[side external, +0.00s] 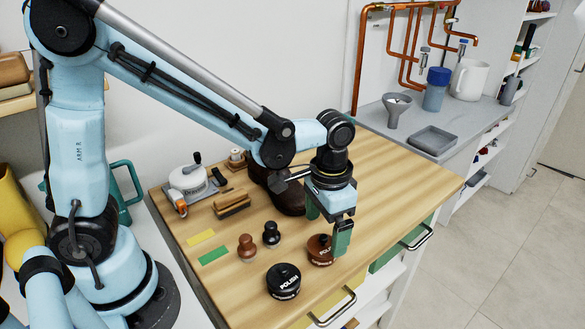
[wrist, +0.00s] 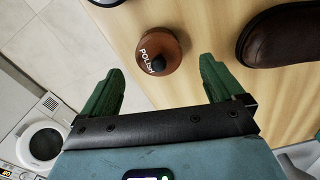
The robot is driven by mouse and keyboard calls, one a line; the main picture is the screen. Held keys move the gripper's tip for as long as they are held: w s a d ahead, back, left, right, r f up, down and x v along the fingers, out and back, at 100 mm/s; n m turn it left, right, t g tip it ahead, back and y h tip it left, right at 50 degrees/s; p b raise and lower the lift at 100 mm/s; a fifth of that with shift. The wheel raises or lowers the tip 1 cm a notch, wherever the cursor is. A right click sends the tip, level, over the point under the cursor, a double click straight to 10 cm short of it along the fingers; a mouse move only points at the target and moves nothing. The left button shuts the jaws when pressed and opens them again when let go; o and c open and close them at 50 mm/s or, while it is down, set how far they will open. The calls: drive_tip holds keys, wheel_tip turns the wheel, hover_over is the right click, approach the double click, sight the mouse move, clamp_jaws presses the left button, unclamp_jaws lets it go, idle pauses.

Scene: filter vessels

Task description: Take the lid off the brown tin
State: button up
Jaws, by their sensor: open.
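The brown tin (side external: 319,249), marked POLISH, stands on the wooden worktop near its front edge, partly hidden by a green finger in the side view. In the wrist view the brown tin (wrist: 153,42) lies just ahead of the fingertips, roughly between their lines. No contact with the tin is visible.
A black POLISH tin (side external: 283,281) stands left of the brown one. Two knobbed brushes (side external: 272,234) (side external: 246,248), a larger brush (side external: 232,203) and yellow and green strips stand or lie further left. A dark brown shoe (side external: 285,197) is behind my gripper. The worktop's right side is clear.

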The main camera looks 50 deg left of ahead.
sight(323, 242)
drive_tip(key=shift+s+f, duration=0.1)
drive_tip(key=shift+f, duration=1.35)
drive_tip(key=c, duration=1.1)
drive_tip(key=shift+r, duration=0.15)
